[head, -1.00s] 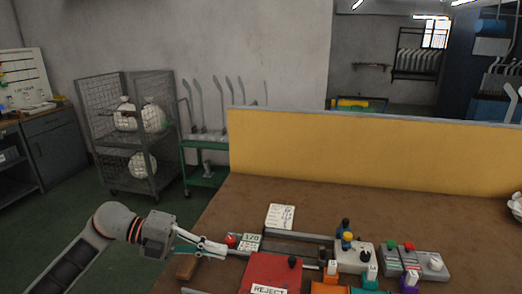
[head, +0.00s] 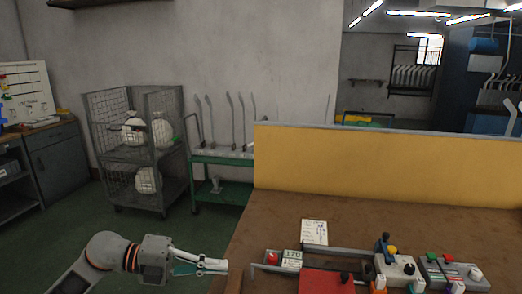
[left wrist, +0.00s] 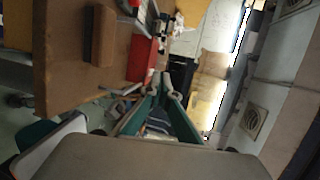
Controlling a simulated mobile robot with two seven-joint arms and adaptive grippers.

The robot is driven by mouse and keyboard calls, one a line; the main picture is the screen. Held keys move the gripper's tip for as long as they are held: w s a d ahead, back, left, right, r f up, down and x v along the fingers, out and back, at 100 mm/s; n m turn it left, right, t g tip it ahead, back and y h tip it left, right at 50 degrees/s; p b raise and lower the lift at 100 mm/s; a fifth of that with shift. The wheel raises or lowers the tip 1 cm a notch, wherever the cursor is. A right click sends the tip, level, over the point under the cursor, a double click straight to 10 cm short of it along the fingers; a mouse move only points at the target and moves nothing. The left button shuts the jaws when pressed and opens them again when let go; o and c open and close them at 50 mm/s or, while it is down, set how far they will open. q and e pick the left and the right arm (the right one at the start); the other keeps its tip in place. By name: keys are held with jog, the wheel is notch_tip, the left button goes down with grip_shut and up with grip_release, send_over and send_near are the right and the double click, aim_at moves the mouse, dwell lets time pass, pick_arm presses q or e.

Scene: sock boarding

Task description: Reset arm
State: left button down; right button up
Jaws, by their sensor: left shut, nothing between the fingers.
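My left arm comes in from the lower left in the head view. Its gripper (head: 226,266) is shut and empty, just left of the workbench (head: 415,214), near its left edge. In the left wrist view the two green fingers of this gripper (left wrist: 165,82) come together at their tips with nothing between them. The brown workbench top (left wrist: 65,60) shows at the upper left there, with a brown block (left wrist: 102,37) on it. My right gripper is in neither view.
On the bench are a red button (head: 272,258), a 170 display (head: 292,258), a paper card (head: 314,232), a red panel (head: 325,283) and control boxes (head: 455,273). A yellow partition (head: 385,163) stands behind. A wire cage (head: 135,150) and green cart (head: 222,190) stand beyond open floor.

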pick_arm(q)
notch_tip(320, 180, up, 6)
jog(key=w+n+t, duration=0.2)
jog(key=n+t, duration=0.7)
jog(key=t, duration=0.4)
jog(key=s+a+f+n+t+y, duration=0.1)
jog(key=a+f+n+t+y, duration=0.1)
jog(key=a+f+n+y, duration=0.35)
jog(key=s+a+f+n+t+y, duration=0.1)
jog(key=a+f+n+t+y, duration=0.1)
jog(key=a+n+y, duration=0.65)
jog(key=s+a+f+n+g+y, duration=0.3)
jog(key=s+a+f+g, duration=0.3)
jog(key=s+f, duration=0.5)
jog(key=s+a+f+n+g+y, duration=0.25)
jog(key=s+a+f+g, duration=0.45)
jog(key=s, duration=0.7)
jog(key=w+d+f+n+t+h+p, duration=0.1)
jog(key=d+f+t+h, duration=0.1)
jog(key=d+f, duration=0.4)
jog(key=w+d+f+n+t+h+p, duration=0.1)
jog(key=d+f+h, duration=0.3)
jog(key=d, duration=0.7)
jog(key=shift+d+f+t, duration=0.4)
jog(key=shift+f+t, duration=0.5)
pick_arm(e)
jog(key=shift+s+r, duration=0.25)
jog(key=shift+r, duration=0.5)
